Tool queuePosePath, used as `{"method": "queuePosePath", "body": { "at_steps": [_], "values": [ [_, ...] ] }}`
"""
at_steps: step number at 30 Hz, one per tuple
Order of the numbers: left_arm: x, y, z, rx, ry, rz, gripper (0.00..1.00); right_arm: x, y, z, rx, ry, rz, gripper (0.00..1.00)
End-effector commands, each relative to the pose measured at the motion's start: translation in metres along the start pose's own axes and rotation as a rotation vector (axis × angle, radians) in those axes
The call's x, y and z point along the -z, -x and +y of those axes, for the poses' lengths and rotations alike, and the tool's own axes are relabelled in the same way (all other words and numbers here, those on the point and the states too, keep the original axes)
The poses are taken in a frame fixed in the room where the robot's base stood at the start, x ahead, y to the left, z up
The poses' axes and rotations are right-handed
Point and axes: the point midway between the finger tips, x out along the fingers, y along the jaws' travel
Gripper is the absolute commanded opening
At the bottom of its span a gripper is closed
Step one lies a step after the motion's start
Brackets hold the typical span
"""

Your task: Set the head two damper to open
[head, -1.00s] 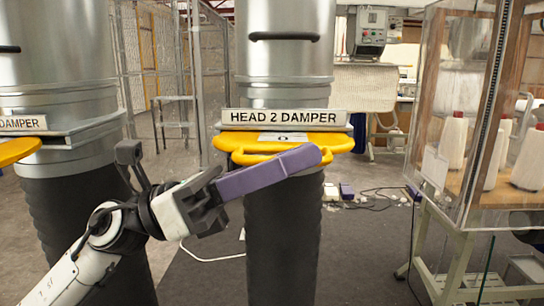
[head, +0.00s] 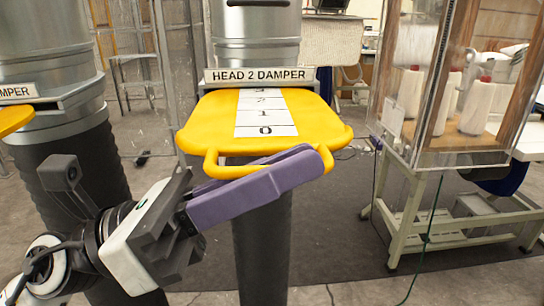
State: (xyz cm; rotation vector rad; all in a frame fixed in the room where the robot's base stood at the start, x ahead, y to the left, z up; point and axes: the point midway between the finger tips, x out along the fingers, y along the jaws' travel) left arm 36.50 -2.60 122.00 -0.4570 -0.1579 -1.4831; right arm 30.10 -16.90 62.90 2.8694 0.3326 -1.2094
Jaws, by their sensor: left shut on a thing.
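The head 2 damper is a yellow slide plate (head: 315,125) sticking out of a metal duct (head: 255,50) under a sign (head: 258,76) reading HEAD 2 DAMPER. A white scale on the plate shows 0, 1, 2 and part of a further mark by the duct. A yellow bar handle (head: 211,162) runs along its front edge. My left gripper (head: 318,160), with purple fingers, is shut on the handle near its right end; the fingers hide much of the bar. My right gripper is not in the head view.
A second duct (head: 45,50) with its own yellow damper plate (head: 14,118) stands at the left. A clear-walled cabinet (head: 440,100) with white bottles stands on a metal frame at the right. Dark floor lies open between duct and cabinet.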

Motion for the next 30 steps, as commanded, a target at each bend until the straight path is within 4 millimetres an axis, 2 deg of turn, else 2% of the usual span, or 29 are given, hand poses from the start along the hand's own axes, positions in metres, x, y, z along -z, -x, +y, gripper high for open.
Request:
{"method": "queuePosePath", "body": {
  "at_steps": [4,5,8,22,26,30],
  "values": [
    [0.003,0.000,-0.004,0.008,0.001,0.006,0.00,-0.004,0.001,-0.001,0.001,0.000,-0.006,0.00],
    [0.003,0.000,-0.004,0.008,0.001,0.006,0.11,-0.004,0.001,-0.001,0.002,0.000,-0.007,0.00],
    [0.003,0.001,-0.004,0.007,0.001,0.006,0.28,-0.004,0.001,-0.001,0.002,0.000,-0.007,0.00],
    [0.002,0.004,-0.001,0.001,0.000,0.002,0.28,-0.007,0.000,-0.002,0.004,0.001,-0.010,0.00],
    [0.005,0.019,0.001,-0.001,0.000,0.003,0.28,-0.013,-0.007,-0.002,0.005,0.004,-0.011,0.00],
    [0.007,0.047,0.001,-0.002,0.002,0.004,0.28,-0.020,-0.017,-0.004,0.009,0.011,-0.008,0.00]
  ]
}}
